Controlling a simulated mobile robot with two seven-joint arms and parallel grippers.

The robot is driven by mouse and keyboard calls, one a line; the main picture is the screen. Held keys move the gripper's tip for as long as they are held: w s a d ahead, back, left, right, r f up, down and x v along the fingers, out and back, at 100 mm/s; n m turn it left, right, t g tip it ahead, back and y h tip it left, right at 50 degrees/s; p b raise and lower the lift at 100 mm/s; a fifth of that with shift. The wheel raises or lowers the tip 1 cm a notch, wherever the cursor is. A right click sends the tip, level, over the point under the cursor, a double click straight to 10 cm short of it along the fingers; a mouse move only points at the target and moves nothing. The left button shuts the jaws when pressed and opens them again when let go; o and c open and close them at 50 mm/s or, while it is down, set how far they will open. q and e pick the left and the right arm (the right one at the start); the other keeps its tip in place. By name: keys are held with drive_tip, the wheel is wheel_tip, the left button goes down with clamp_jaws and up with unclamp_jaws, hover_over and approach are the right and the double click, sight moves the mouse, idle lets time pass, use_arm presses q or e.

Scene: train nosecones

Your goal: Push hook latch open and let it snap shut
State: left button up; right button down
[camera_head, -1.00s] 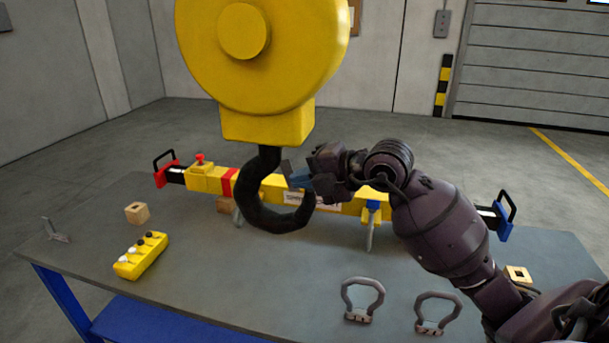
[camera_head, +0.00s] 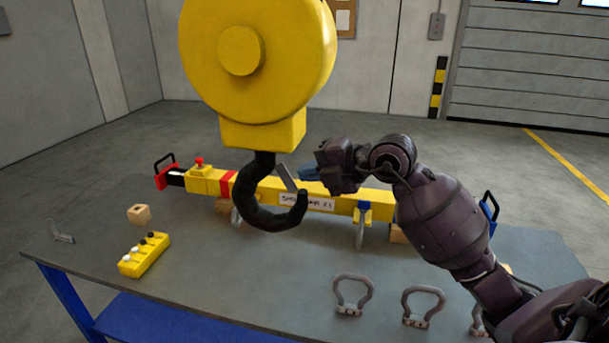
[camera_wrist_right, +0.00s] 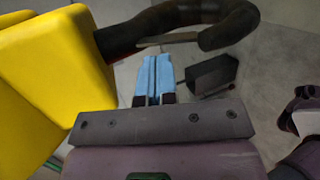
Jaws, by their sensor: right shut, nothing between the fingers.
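The black crane hook (camera_head: 262,215) hangs below a yellow hook block (camera_head: 215,70). Its grey latch (camera_head: 287,178) is a thin slanted bar across the hook mouth, its lower end near the hook tip. In the right wrist view the hook (camera_wrist_right: 225,25) curves across the top, with the latch (camera_wrist_right: 168,39) spanning its mouth. My right gripper (camera_head: 306,174) is shut and empty, just right of the latch in the head view. In the wrist view its blue fingers (camera_wrist_right: 153,68) lie together below the latch, with a small visible gap. My left gripper is not in view.
A yellow lifting beam (camera_head: 334,201) lies behind the hook on the grey table (camera_head: 220,270). A yellow remote (camera_head: 144,255), a wooden block (camera_head: 139,214) and grey shackles (camera_head: 352,294) are on the table.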

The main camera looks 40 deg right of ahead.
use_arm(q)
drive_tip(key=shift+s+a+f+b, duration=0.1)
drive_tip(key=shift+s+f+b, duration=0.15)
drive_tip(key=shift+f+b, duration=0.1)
use_arm(e)
drive_tip(key=v, duration=1)
drive_tip(key=shift+r, duration=0.4)
drive_tip(key=shift+s, duration=0.1)
